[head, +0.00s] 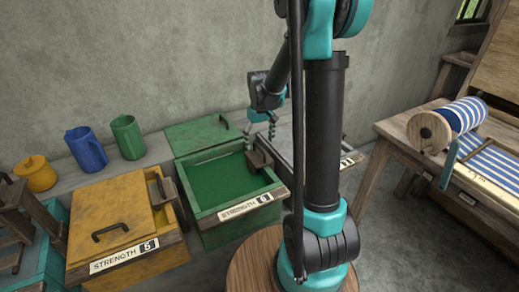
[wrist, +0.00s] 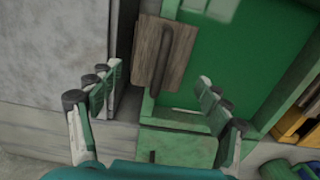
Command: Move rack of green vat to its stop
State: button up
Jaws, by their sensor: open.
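The green vat (head: 208,208) stands in the middle of the head view, labelled STRENGTH 6, open, with green liquid inside. Its rack shows as a small brown wooden block (head: 258,163) with a dark handle at the vat's right side. In the wrist view the rack's wooden block (wrist: 148,62) lies by the vat's left rim, its dark bar handle running lengthwise. My gripper (head: 259,132) is above the vat's back right part. In the wrist view my gripper (wrist: 160,103) is open and empty, the fingers apart on either side below the block. I see no contact with the rack.
A yellow vat (head: 110,207), labelled STRENGTH 5, stands left, its lid on. A grey vat stands right, partly behind my arm; its top (wrist: 55,45) fills the wrist view's left. A green lid (head: 203,132) lies behind the green vat. A loom (head: 415,125) stands at far right.

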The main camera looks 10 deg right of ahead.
aim_at(260, 147)
jog(key=shift+f, duration=1.7)
jog(key=shift+f, duration=0.3)
grip_shut()
notch_tip(260, 147, up, 18)
jog(key=shift+r, duration=0.2)
dwell(0.6)
jog(key=shift+o, duration=1)
grip_release()
